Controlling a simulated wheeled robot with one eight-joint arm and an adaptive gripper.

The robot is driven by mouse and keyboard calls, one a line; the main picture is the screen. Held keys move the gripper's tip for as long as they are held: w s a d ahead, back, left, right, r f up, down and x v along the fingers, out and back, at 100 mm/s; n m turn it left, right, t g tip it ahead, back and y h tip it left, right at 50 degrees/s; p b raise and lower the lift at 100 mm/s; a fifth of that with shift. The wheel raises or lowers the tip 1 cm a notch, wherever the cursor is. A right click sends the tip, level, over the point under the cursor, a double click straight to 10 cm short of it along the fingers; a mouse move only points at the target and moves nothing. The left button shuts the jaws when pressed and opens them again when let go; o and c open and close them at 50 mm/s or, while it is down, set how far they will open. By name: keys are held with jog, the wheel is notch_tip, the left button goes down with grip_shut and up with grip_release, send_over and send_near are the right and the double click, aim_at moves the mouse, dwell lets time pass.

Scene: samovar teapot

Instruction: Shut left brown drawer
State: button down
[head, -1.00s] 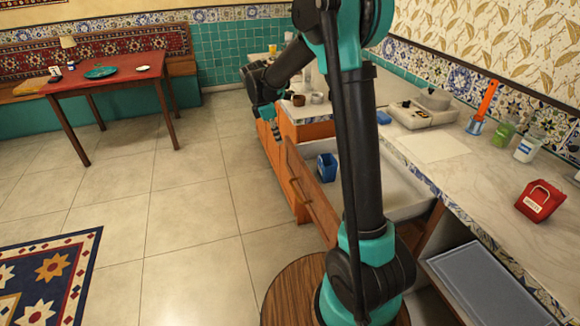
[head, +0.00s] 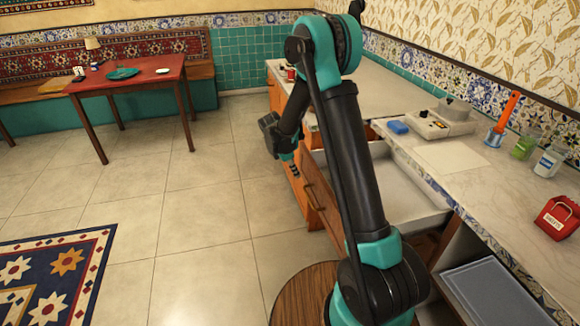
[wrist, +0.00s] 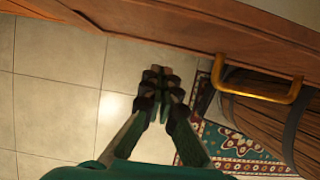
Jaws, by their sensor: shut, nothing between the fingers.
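The brown wooden drawer (head: 322,204) stands pulled out from the counter in the head view, its pale interior showing behind my arm. In the wrist view its wooden front (wrist: 190,28) runs across the top, with a brass handle (wrist: 258,97) at the right. My gripper (head: 295,171) is at the far left end of the drawer front, on the floor side, pointing down. In the wrist view my gripper (wrist: 158,82) has its fingers together and empty, over the floor and apart from the handle. Contact with the drawer cannot be made out.
The marble counter (head: 450,185) holds a blue sponge (head: 398,127), a scale-like device (head: 440,122), jars and a red container (head: 557,217). A grey tray (head: 495,293) lies below. Tiled floor (head: 200,215) is free to the left; a red table (head: 135,80) stands farther back.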

aim_at(308, 180)
jog(key=shift+w+d+r, duration=0.1)
jog(key=shift+w+d, duration=0.05)
jog(key=shift+d, duration=0.65)
jog(key=shift+w+d, duration=0.1)
jog(key=shift+d, duration=0.65)
jog(key=shift+d, duration=0.1)
jog(key=w+d, duration=0.2)
jog(key=d, duration=1)
jog(key=w+d, duration=0.3)
jog(key=d, duration=0.9)
jog(key=w+d, duration=0.2)
jog(key=d, duration=0.9)
jog(key=shift+w+d, duration=0.2)
jog(key=shift+d, duration=0.3)
jog(key=a, duration=0.4)
jog(key=shift+s+a+r, duration=0.15)
jog(key=shift+s+a, duration=0.25)
jog(key=v, duration=0.9)
jog(key=shift+r, duration=0.4)
